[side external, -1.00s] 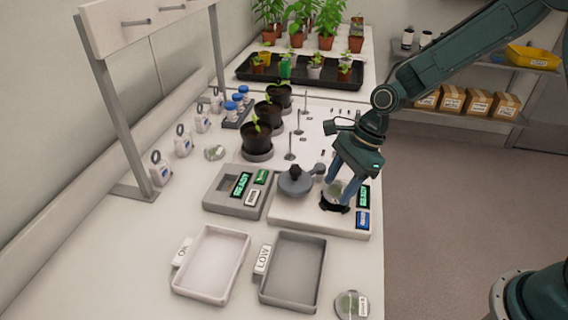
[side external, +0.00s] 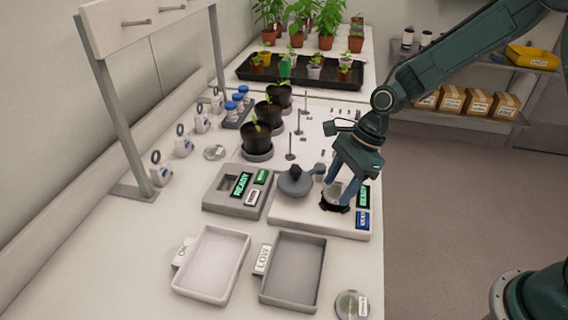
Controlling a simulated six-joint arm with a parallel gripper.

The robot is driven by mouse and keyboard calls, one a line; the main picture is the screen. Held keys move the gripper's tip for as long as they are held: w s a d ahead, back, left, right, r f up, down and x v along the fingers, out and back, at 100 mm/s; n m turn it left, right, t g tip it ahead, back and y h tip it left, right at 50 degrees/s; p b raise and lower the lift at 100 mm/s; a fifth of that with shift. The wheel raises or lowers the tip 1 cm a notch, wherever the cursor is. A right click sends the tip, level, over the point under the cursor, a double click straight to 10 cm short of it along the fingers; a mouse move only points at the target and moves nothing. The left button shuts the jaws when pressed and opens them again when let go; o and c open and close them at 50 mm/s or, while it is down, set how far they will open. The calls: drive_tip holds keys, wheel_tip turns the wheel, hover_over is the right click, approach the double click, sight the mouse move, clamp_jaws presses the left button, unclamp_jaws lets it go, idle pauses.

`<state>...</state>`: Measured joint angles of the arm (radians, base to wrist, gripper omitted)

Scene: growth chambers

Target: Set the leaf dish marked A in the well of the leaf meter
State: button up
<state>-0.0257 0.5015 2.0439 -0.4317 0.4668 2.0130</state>
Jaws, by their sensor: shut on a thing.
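My gripper (side external: 339,194) points down at the right part of the pale leaf meter (side external: 290,218) and is shut on a small clear leaf dish (side external: 336,188) with some green in it. The dish is at the dark round well (side external: 335,207), between the fingers. The fingers partly hide dish and well, so I cannot tell whether the dish rests on the well's floor. Its mark cannot be read. The meter's round grey lid (side external: 295,183) is to the left of the well, clear of it. A green display (side external: 363,196) on the meter reads READY.
A grey device (side external: 237,191) with a READY display stands left of the meter. Trays marked OK (side external: 211,264) and LOW (side external: 293,270) lie in front. Other dishes lie at front right (side external: 351,304) and back left (side external: 214,152). Thin upright rods (side external: 290,146) and potted seedlings (side external: 257,138) stand behind.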

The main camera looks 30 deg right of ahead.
drive_tip(key=shift+f, duration=0.8)
idle(0.4)
drive_tip(key=o, duration=1)
drive_tip(key=shift+c, duration=0.2)
drive_tip(key=shift+r, duration=0.1)
drive_tip(key=shift+o, duration=0.7)
drive_tip(key=shift+d+r, duration=0.1)
drive_tip(key=shift+r, duration=0.2)
drive_tip(key=v, duration=1.3)
drive_tip(key=shift+s+r, duration=0.15)
